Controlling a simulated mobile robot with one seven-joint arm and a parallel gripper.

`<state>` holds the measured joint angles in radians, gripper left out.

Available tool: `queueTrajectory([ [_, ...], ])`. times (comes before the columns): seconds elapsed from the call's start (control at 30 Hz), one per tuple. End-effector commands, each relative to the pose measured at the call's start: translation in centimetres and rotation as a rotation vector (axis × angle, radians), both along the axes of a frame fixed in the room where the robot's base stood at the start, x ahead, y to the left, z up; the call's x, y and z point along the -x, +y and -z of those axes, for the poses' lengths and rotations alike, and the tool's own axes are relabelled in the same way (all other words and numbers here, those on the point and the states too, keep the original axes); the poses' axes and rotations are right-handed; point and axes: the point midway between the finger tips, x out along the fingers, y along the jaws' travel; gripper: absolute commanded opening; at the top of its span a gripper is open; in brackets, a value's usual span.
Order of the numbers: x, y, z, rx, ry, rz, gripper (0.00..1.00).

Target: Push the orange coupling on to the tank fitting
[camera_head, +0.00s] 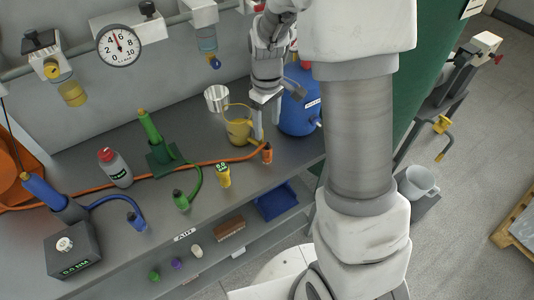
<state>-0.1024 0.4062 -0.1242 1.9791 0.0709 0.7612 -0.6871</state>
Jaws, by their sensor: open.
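The orange coupling (267,153) is at the end of the orange hose (215,161), on the grey bench near its front edge. A blue tank (299,108) stands behind and to the right of it. A small fitting (318,122) shows low on the tank's right side, partly beside my arm. My gripper (260,128) points down between the yellow jug and the tank, above and behind the coupling. It is open and appears empty. Its fingers are small in the picture, and I cannot tell whether one touches the jug.
A yellow jug (238,131) stands left of my gripper. Green (181,200), yellow (223,175) and blue (137,221) couplings stand along the bench front. A red-capped bottle (115,168) is farther left. A shelf with a blue bin (275,202) lies below.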

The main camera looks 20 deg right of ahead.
Motion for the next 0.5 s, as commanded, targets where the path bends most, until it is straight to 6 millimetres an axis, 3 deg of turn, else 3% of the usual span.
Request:
queueTrajectory([
  [0.2, 0.1, 0.0, 4.5, 0.000, 0.004, 0.000, 0.74],
  [0.5, 0.0, 0.0, 6.2, 0.000, -0.001, 0.000, 0.74],
])
